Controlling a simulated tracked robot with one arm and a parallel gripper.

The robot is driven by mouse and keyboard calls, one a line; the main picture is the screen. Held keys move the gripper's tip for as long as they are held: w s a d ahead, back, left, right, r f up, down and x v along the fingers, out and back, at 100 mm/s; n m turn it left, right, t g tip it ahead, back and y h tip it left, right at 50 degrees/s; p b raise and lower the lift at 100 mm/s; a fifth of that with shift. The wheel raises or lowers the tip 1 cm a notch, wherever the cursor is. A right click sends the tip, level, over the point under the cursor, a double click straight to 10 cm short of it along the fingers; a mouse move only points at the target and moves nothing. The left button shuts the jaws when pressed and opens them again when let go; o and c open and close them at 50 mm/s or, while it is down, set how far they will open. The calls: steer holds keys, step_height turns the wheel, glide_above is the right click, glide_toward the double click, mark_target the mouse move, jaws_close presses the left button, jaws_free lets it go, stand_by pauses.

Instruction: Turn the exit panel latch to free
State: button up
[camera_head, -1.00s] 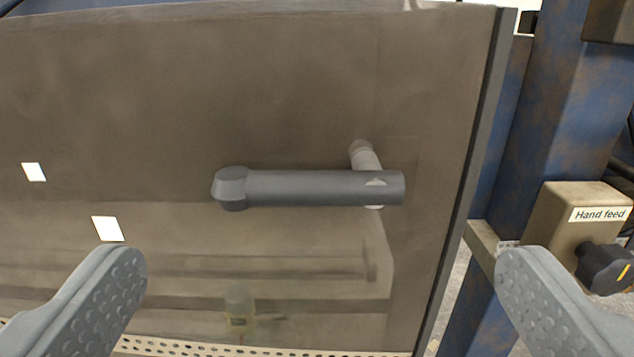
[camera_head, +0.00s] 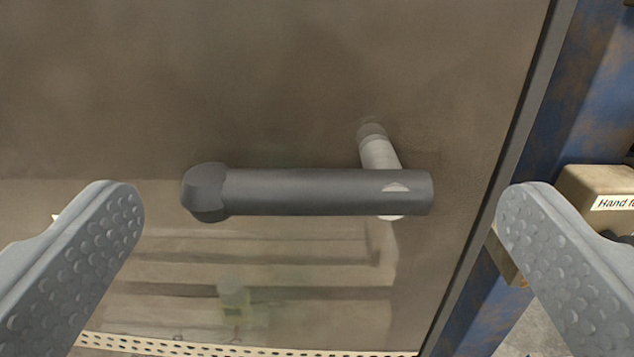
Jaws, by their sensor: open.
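The exit panel latch (camera_head: 300,192) is a dark grey lever handle lying level near the middle of the view. Its knobbed end points left, and a pale half-round mark shows near its right end. A light grey stem (camera_head: 380,152) shows behind the right end. The latch is mounted on a brownish, smoky see-through panel (camera_head: 250,80). My gripper (camera_head: 320,205) is open and empty. One finger is left of the latch and the other right of it, both apart from it in the picture.
The panel's dark right edge (camera_head: 510,165) runs beside a blue frame post (camera_head: 590,100). A tan box labelled "Hand f…" (camera_head: 595,187) sits at the right, partly behind my right finger. A perforated pale strip (camera_head: 200,346) runs along the bottom.

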steer(key=shift+w+f, duration=0.2)
steer(key=shift+w, duration=0.55)
steer(key=shift+w, duration=0.1)
steer(key=c, duration=0.9)
steer(key=shift+d, duration=0.35)
steer(key=shift+a, duration=0.25)
steer(key=shift+c, duration=0.2)
steer(key=shift+m, duration=0.3)
